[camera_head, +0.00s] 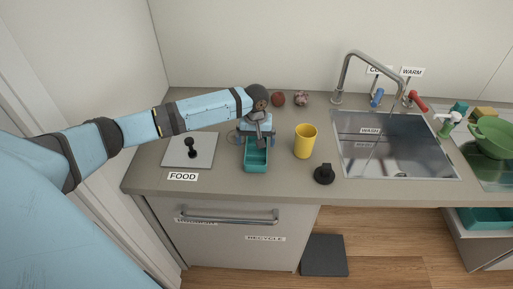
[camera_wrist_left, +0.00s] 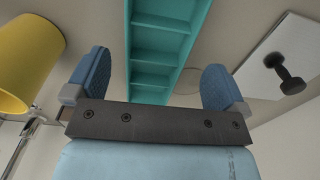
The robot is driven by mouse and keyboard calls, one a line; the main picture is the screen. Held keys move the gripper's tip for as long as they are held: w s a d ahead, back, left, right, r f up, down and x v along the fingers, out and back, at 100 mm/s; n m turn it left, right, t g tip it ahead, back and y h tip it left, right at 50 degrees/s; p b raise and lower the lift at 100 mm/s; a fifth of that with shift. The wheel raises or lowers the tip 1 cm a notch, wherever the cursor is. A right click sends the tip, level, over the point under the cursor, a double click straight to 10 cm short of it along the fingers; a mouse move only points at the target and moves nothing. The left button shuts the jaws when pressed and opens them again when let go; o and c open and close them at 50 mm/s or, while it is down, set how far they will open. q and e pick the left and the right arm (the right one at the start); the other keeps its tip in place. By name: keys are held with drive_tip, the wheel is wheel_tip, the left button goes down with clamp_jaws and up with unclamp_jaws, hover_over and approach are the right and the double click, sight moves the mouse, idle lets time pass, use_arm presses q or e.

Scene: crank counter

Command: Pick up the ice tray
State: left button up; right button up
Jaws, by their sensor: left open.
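The teal ice tray (camera_head: 256,158) lies on the counter in the head view, a long box with its near end toward the front edge. It also shows in the left wrist view (camera_wrist_left: 160,45), with cross walls dividing it into compartments. My left gripper (camera_head: 254,139) is over the far end of the tray, hiding that part. In the left wrist view my left gripper (camera_wrist_left: 155,76) is open, its two blue fingers on either side of the tray with gaps between. Contact with the tray does not show. My right gripper is not in view.
A yellow cup (camera_head: 305,143) stands close right of the tray. A grey lid with a black knob (camera_head: 202,151), behind the FOOD label, is at left. A black knobbed object (camera_head: 324,174) is near the front edge.

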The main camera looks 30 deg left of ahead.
sight(256, 157)
use_arm(q)
drive_tip(key=shift+d+f+p, duration=0.1)
drive_tip(key=shift+f+p, duration=0.3)
drive_tip(key=shift+f, duration=2.55)
drive_tip(key=c, duration=0.9)
